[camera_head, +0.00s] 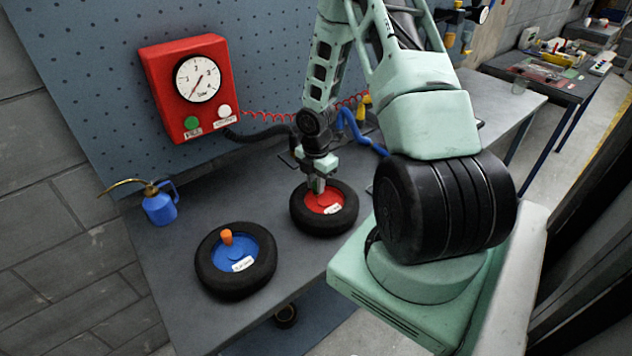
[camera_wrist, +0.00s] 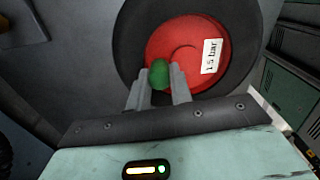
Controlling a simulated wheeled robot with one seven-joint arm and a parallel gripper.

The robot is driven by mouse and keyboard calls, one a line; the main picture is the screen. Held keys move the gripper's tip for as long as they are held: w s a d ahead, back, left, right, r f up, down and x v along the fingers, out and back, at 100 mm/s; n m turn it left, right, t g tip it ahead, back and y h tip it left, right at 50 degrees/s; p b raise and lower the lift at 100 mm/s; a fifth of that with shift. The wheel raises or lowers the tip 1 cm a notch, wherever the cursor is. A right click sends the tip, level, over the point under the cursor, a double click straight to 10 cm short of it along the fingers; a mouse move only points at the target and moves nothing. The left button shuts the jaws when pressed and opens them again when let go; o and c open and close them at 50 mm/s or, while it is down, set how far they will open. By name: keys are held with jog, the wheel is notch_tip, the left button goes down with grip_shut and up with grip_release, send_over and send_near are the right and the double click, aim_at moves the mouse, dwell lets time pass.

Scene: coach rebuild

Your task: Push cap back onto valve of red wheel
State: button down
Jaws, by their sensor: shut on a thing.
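The red wheel (camera_head: 338,203) with its black tyre lies flat on the grey bench; in the wrist view its red hub (camera_wrist: 200,40) carries a "1.5 bar" label. My gripper (camera_head: 319,188) points down over the hub. In the wrist view my gripper (camera_wrist: 161,80) is shut on a small green cap (camera_wrist: 159,73) between its fingertips. The cap shows against the hub's edge nearest my gripper. The valve is hidden, and I cannot tell whether the cap touches it.
A blue wheel (camera_head: 241,270) with an orange cap (camera_head: 226,237) lies at the front left. A blue oil can (camera_head: 159,204) stands at the left edge. A red gauge box (camera_head: 188,90) hangs on the pegboard, with a coiled red hose (camera_head: 268,115). The bench between the wheels is clear.

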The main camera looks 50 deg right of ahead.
jog(key=shift+f, duration=0.15)
jog(key=c, duration=1.2)
grip_release()
jog(key=shift+o, duration=0.2)
notch_tip(320, 180, up, 17)
jog(key=shift+r, duration=0.2)
